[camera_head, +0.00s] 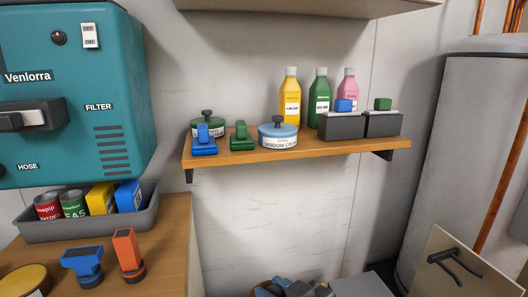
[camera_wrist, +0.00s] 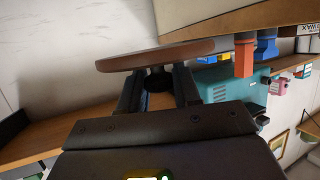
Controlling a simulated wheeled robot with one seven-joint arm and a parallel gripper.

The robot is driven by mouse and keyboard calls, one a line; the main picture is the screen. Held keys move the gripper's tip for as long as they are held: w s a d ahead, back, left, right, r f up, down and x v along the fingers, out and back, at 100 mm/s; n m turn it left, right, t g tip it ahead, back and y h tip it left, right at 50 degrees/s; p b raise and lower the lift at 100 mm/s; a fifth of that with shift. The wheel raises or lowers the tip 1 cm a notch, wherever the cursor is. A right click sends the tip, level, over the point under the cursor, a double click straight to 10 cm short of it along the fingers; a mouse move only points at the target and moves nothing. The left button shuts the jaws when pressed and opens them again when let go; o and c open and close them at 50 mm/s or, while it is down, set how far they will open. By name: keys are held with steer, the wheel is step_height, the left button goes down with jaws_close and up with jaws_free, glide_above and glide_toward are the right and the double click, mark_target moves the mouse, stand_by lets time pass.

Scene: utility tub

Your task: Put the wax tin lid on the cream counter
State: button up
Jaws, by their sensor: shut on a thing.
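A round brown lid (camera_wrist: 150,58) with a dark knob (camera_wrist: 158,82) shows in the wrist view, seen nearly edge-on. My gripper (camera_wrist: 158,88) is shut on the knob, and the lid is held clear of any surface there. I cannot make out the lid in the head view. A round tin with a yellowish top (camera_head: 22,281) stands on the wooden counter (camera_head: 172,235) at the lower left; a tin labelled WAX (camera_wrist: 308,30) shows at the wrist view's right edge. I cannot identify a cream counter for sure.
The wall shelf (camera_head: 300,150) holds lidded tins, bottles, brushes and grey boxes. The wooden counter carries a grey tray (camera_head: 95,226) of goods, a blue tool (camera_head: 84,264) and an orange tool (camera_head: 127,252). A cream panel with a black handle (camera_head: 475,268) stands at lower right.

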steer(key=s+d+f+m+t+h, duration=0.1)
steer(key=s+d+f+m+h, duration=0.2)
steer(key=d+f, duration=0.6)
steer(key=s+d+f+m+t+h, duration=0.1)
steer(key=s+d+f+m+h, duration=0.2)
steer(key=d+f, duration=0.7)
steer(key=shift+s+d+f+m+t+h, duration=0.2)
steer(key=shift+s+f+m+t+h, duration=0.15)
steer(key=shift+f+m+h, duration=0.45)
steer(key=shift+h, duration=0.3)
